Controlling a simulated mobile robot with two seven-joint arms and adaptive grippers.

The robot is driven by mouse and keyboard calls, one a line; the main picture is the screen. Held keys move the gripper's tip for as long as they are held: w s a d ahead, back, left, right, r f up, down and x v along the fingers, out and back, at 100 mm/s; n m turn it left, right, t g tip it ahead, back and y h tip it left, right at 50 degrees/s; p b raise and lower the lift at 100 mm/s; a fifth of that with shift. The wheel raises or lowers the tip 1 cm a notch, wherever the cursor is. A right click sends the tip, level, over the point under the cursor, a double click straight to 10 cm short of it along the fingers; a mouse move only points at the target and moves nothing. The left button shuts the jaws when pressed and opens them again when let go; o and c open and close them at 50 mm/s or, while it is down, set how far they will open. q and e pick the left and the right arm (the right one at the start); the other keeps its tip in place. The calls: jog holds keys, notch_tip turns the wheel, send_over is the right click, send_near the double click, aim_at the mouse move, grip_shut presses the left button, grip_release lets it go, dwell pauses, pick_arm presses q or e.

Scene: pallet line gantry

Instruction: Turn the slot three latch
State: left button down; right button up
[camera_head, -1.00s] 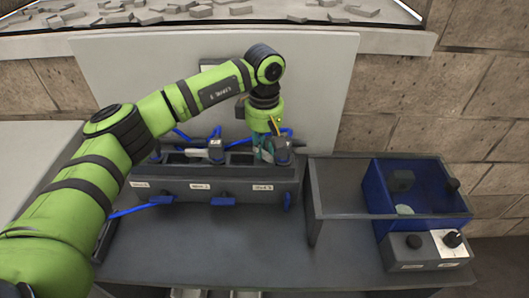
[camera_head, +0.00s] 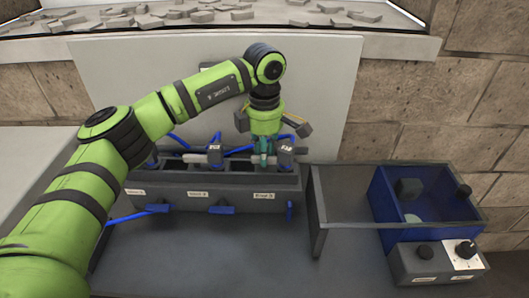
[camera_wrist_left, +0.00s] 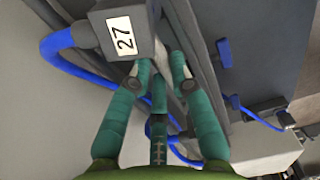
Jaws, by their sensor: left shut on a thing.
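My left gripper (camera_head: 263,152) is over the right end of the slot rack (camera_head: 228,198), at slot three. Its teal fingers (camera_wrist_left: 160,85) are shut on a grey bar-like handle (camera_wrist_left: 188,86) beside the grey module marked 27 (camera_wrist_left: 125,37), which has a blue cable. In the head view that module (camera_head: 286,150) stands just right of the fingers. The fingers partly hide the handle and slot opening. My right gripper is out of view.
Another module (camera_head: 215,153) sits to the left in the rack. Blue latches (camera_head: 221,210) of the other slots lie flatter. A grey open tray (camera_head: 345,205), blue bin (camera_head: 425,205) and knob box (camera_head: 438,262) stand right. The table front is clear.

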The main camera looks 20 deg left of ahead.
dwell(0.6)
pick_arm(q)
jog(key=c, duration=1.1)
grip_release()
notch_tip(320, 180, up, 12)
jog(key=shift+r, duration=0.1)
